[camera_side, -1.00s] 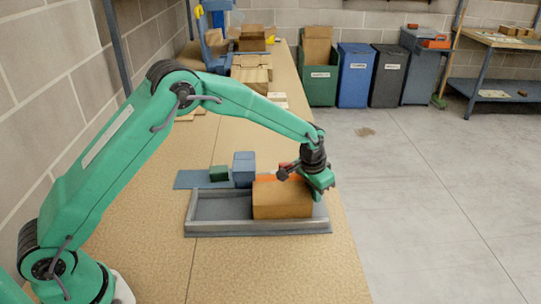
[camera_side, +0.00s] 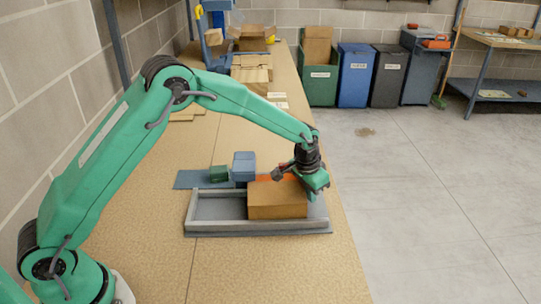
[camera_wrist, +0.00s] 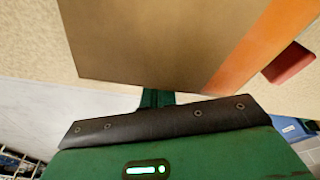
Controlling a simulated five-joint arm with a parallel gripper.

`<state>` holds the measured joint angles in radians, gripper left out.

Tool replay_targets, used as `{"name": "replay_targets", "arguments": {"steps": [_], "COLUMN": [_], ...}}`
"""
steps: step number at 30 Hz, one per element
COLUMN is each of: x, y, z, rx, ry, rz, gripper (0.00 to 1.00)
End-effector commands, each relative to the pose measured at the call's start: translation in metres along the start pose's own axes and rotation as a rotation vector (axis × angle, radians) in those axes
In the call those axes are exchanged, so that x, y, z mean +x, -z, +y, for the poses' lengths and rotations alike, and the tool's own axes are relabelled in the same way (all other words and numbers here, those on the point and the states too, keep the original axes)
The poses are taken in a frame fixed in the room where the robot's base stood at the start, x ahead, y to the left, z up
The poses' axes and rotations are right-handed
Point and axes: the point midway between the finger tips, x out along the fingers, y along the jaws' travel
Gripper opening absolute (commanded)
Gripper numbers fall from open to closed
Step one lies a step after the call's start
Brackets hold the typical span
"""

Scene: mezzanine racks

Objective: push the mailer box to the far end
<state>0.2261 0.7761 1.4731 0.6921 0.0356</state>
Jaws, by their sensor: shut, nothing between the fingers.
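The brown mailer box (camera_side: 277,202), with an orange band along its back edge, sits in the right part of a shallow grey tray (camera_side: 258,229). Bare tray floor shows to the left of the box. My gripper (camera_side: 315,192) is shut and low at the right end of the box, between it and the tray's right end. In the wrist view the box (camera_wrist: 160,40) fills the top middle, and my gripper's dark green fingertips (camera_wrist: 155,98) are right at its near edge. Whether they touch it is hard to tell.
Behind the tray, a blue box (camera_side: 244,165) and a dark green block (camera_side: 219,173) are by a blue mat (camera_side: 190,180). A red block (camera_wrist: 290,63) is beside the orange band in the wrist view. The table's right edge is close to the tray.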

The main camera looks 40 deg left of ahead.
Motion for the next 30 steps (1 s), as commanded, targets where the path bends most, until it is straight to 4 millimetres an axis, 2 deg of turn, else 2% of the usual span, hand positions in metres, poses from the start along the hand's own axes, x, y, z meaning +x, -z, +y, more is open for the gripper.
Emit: {"name": "replay_targets", "arguments": {"steps": [19, 30], "x": [-0.001, -0.002], "y": [-0.004, -0.012], "z": [-0.002, -0.007], "rx": [-0.001, -0.002], "ry": [0.001, 0.003], "rz": [-0.001, -0.002], "gripper": [0.00, 0.00]}}
